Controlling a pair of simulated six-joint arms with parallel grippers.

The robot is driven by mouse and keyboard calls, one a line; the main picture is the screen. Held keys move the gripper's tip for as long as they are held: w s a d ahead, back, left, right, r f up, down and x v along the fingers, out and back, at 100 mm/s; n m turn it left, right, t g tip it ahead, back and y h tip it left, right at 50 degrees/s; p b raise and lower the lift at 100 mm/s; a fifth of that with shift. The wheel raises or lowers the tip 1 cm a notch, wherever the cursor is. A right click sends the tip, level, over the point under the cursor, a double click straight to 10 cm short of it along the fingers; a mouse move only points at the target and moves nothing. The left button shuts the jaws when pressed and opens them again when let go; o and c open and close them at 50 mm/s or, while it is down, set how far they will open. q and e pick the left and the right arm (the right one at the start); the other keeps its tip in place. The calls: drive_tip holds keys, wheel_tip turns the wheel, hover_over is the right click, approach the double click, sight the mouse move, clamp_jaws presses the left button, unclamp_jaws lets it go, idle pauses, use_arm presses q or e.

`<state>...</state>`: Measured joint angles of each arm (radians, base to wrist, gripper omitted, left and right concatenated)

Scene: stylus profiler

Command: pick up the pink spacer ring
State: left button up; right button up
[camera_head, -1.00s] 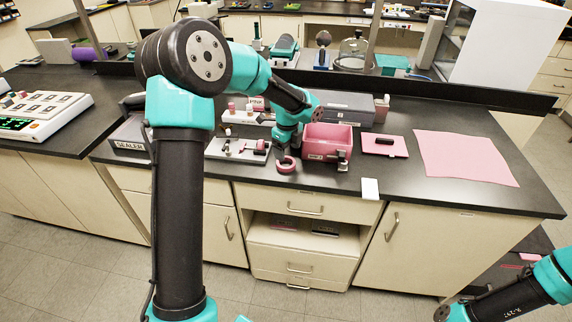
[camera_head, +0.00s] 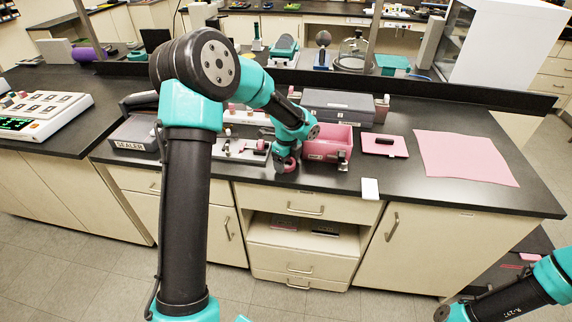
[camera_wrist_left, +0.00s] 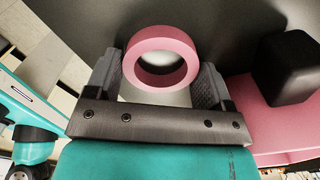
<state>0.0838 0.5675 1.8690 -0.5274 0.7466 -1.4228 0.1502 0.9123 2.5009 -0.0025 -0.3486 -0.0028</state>
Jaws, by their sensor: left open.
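The pink spacer ring (camera_wrist_left: 133,62) lies between the two fingers of my left gripper (camera_wrist_left: 161,70) in the left wrist view. Its hole faces the camera. The fingers are open, one on each side of the ring. Their inner faces are close to it, and I cannot tell whether either touches. In the head view my left gripper (camera_head: 286,164) is low over the black bench, just left of the pink bin, and mostly hides the ring. My right arm enters at the bottom right of the head view; its gripper is outside the picture.
The pink bin (camera_head: 322,156) stands close on the right of the left gripper. A pink pad (camera_head: 386,150) with a black block and a large pink sheet (camera_head: 465,158) lie farther right. A grey case (camera_head: 340,103) stands behind.

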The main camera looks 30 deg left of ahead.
idle(0.3)
use_arm(q)
drive_tip(key=c, duration=0.7)
drive_tip(key=shift+o, duration=0.2)
drive_tip(key=shift+r, duration=0.1)
drive_tip(key=shift+r, duration=1.15)
drive_tip(key=shift+s+d+r, duration=0.2)
drive_tip(key=shift+s+r, duration=0.1)
drive_tip(key=shift+r, duration=0.35)
drive_tip(key=s+d+r, duration=0.1)
drive_tip(key=s+d, duration=0.7)
drive_tip(key=s, duration=0.5)
drive_tip(key=shift+r, duration=0.15)
